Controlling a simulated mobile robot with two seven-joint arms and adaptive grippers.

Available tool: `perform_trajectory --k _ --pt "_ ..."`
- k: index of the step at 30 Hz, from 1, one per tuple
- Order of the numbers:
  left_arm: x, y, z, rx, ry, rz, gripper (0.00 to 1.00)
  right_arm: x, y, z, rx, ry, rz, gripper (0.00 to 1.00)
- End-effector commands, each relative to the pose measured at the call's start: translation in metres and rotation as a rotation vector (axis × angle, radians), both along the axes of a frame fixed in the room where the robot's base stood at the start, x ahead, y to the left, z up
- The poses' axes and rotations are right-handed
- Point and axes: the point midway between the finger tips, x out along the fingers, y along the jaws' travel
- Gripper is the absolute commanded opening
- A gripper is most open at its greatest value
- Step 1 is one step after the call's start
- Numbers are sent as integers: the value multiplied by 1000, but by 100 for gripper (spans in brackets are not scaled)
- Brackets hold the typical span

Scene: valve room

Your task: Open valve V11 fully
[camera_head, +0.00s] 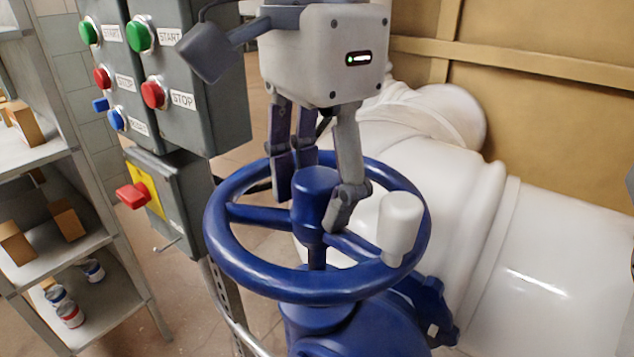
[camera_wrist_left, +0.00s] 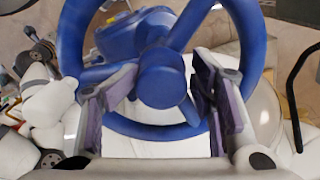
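A blue valve handwheel (camera_head: 235,262) with spokes and a raised round hub (camera_head: 317,187) stands in the middle of the head view. A white knob (camera_head: 400,225) sits on its right rim. No V11 label is readable. My left gripper (camera_head: 312,195) points down over the wheel, with its fingers on opposite sides of the hub. The left wrist view shows the hub (camera_wrist_left: 162,78) between the parted fingers, with small gaps that seem to remain; contact is hard to judge. The knob (camera_wrist_left: 52,102) shows there at left. My right gripper is not identifiable.
A thick white pipe (camera_head: 560,265) runs behind and right of the wheel. Grey control boxes (camera_head: 190,75) with green, red and blue buttons stand at left, above a red switch (camera_head: 133,195). A shelf (camera_head: 60,245) with boxes and cans is at far left.

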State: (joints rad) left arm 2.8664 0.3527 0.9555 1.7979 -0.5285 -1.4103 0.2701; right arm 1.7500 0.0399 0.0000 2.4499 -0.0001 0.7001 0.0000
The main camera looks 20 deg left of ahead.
Motion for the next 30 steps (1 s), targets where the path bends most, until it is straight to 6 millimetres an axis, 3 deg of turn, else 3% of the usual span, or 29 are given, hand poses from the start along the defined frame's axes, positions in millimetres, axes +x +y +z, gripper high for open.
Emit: perform_trajectory --k 1,3,10,15,22,27,30 --pt "1 1 -2 5 0 1 28 0 0 0 0 1 0 0" --pt "1 2 -2 6 -2 1 14 0 0 0 0 1 0 0" --pt "1 2 -2 10 -2 59 12 -1 0 -1 0 2 0 0" --pt "1 2 -3 12 2 521 6 -1 0 -1 0 5 0 0" --pt "1 2 -6 18 10 805 3 -2 0 -2 0 7 0 0" --pt "1 2 -7 23 11 1223 3 -3 0 -2 0 10 0 0" --pt "1 1 -8 25 12 1369 3 -3 0 -3 0 11 0 0"
